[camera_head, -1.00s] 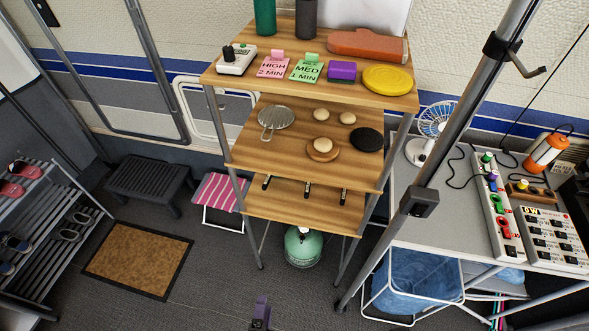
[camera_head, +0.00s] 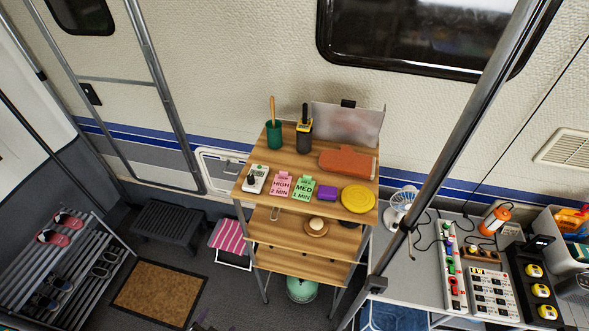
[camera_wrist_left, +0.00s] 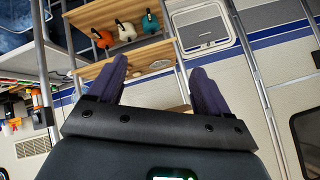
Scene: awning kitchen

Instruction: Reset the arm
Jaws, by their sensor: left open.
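My left gripper (camera_wrist_left: 159,68) is open in the left wrist view, with its two purple fingers spread apart and nothing between them. In the head view only a small dark tip of it (camera_head: 200,325) shows at the bottom edge. Wooden shelves (camera_wrist_left: 168,54) lie beyond the fingers in the wrist view, apart from them. My right gripper is in neither view.
The wooden shelf unit (camera_head: 343,205) holds a yellow disc (camera_head: 358,198), pink card (camera_head: 282,186), green card (camera_head: 304,187) and orange-brown case (camera_head: 347,161). A grey pole (camera_head: 440,135) crosses the right side. A brown mat (camera_head: 160,294) lies on the floor at left.

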